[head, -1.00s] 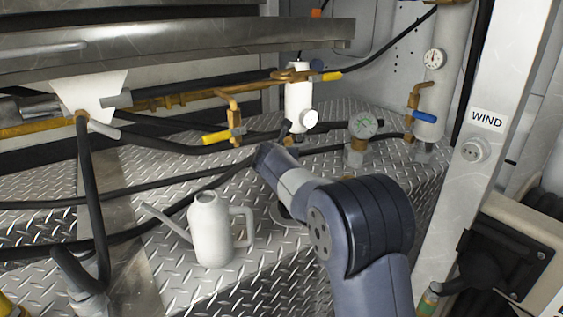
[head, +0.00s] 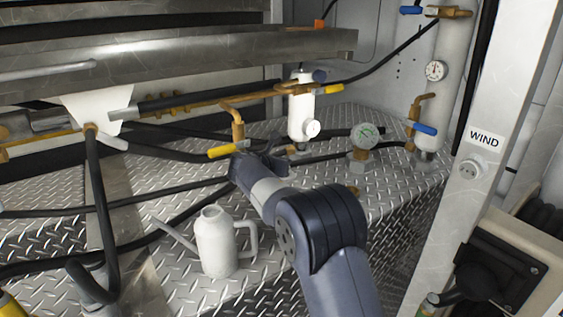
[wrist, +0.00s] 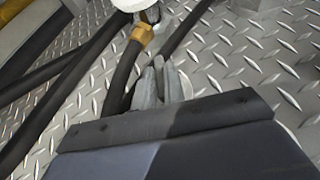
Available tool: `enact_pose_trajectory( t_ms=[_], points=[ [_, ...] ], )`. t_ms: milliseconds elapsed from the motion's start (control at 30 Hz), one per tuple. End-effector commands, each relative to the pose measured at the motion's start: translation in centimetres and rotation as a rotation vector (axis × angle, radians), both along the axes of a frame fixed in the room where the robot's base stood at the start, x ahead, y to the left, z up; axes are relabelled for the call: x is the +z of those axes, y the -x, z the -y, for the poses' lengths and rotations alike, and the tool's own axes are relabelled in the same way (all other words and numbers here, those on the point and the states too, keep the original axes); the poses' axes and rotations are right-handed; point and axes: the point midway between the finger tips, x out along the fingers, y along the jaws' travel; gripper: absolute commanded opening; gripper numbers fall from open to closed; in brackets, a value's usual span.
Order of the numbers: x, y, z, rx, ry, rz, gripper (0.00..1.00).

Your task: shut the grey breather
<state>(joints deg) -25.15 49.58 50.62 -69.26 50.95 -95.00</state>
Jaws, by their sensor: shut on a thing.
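My gripper (wrist: 158,85) shows in the wrist view with its grey fingers close together, low over the tread-plate deck. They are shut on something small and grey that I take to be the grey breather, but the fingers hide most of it. A pale round edge (wrist: 203,88) shows just to the right of the fingers, partly covered by my gripper body. In the head view, my gripper (head: 268,158) points away, in front of the white cylinder (head: 301,110) with its small gauge. My own wrist and arm block the view of what it holds.
A white watering can (head: 215,243) stands left of my arm. A brass valve with a yellow handle (head: 225,150) is close to my gripper's left. Black hoses (head: 130,200) cross the deck.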

Motion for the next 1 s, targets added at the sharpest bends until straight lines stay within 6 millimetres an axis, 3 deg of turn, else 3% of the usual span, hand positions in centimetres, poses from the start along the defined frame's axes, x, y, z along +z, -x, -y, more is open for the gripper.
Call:
enact_pose_trajectory(
  t_ms=[133, 167, 433, 767, 1000],
  points=[
    [0.0, 0.0, 0.0, 0.001, 0.001, 0.001, 0.00],
    [0.0, 0.0, 0.0, 0.001, 0.001, 0.001, 0.12],
    [0.0, 0.0, 0.0, 0.002, 0.001, -0.001, 0.33],
    [0.3, 0.6, -0.4, 0.003, 0.001, -0.002, 0.33],
    [2.1, 4.2, -2.2, 0.006, 0.002, 0.000, 0.33]
  ],
)
